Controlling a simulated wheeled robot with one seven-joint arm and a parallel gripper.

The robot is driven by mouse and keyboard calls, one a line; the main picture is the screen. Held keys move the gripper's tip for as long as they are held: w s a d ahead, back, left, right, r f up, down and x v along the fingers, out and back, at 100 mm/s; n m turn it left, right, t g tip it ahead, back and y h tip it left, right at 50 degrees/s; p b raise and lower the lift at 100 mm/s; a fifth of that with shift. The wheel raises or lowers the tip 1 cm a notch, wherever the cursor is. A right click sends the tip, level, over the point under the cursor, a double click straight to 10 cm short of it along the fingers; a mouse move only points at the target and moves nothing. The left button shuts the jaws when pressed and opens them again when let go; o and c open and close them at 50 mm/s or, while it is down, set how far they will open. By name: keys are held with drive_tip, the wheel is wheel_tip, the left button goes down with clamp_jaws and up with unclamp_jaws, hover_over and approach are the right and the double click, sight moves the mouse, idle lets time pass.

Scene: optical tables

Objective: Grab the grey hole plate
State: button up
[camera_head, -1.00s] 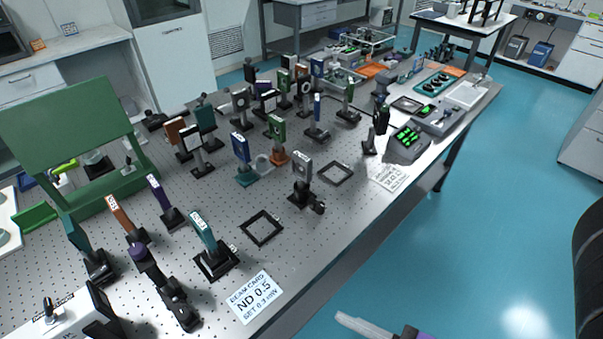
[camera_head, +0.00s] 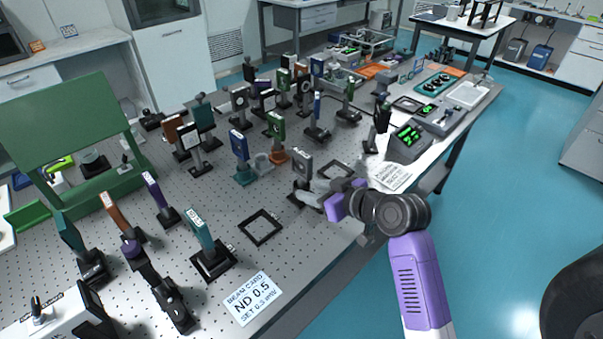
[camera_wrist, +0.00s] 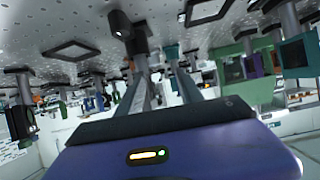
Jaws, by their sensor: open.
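The grey hole plate (camera_head: 302,163) stands upright on a short post and dark base on the perforated optical table. My gripper (camera_head: 308,190) reaches in from the right, low over the table near the front edge, with its jaws open. Its fingers overlap the plate's post and base in the head view, and I cannot tell whether they touch. In the wrist view my two grey fingers (camera_wrist: 165,90) stretch forward, apart, with a dark mount part (camera_wrist: 128,32) near their tips. The plate's face is not clear there.
An empty black square frame (camera_head: 260,227) lies left of my gripper. A white beam card (camera_head: 252,300) lies at the front edge. A display box (camera_head: 407,141) is to the right.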

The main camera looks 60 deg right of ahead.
sight(301, 164)
drive_tip(key=shift+n, duration=0.3)
drive_tip(key=d+r, duration=0.2)
drive_tip(key=d, duration=0.1)
drive_tip(key=d+r, duration=0.1)
drive_tip(key=shift+w+d+r, duration=0.25)
drive_tip(key=shift+w+r, duration=0.05)
drive_tip(key=shift+w, duration=0.05)
drive_tip(key=shift+p+x, duration=0.65)
drive_tip(key=shift+x, duration=3.15)
drive_tip(key=shift+w+a, duration=0.1)
drive_tip(key=shift+a, duration=0.05)
clamp_jaws()
drive_tip(key=shift+r, duration=0.1)
